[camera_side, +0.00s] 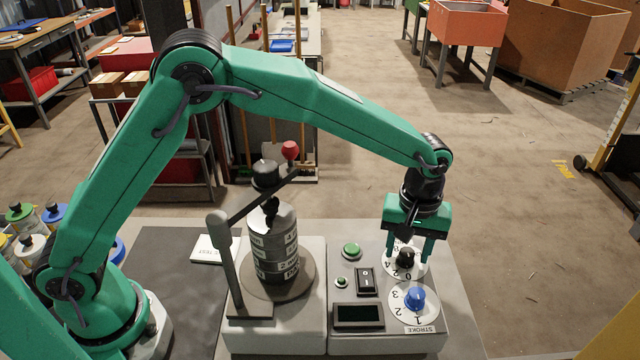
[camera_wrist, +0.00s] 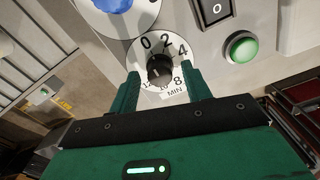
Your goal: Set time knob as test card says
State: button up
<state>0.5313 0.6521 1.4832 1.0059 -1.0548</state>
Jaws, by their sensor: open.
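The time knob (camera_side: 405,258) is black, on a white dial marked in MIN. It also shows in the wrist view (camera_wrist: 159,70), where 0, 2, 4 and 8 are readable and other numbers are partly hidden. I cannot tell for certain which number its pointer faces. My gripper (camera_side: 408,253) points down over this dial, fingers apart. In the wrist view, the green fingers of my gripper (camera_wrist: 161,76) stand on either side of the knob, with gaps visible. A white card (camera_side: 207,250) lies left of the machine; its text is too small to read fully.
A blue STROKE knob (camera_side: 415,298) sits close to the time knob. A black rocker switch (camera_side: 367,281), green buttons (camera_side: 351,250) and a dark display (camera_side: 358,314) share the panel. A weight stack (camera_side: 273,245) with a red-knobbed lever stands to the left.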

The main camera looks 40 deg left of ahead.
jog(key=shift+c, duration=0.5)
jog(key=c, duration=0.9)
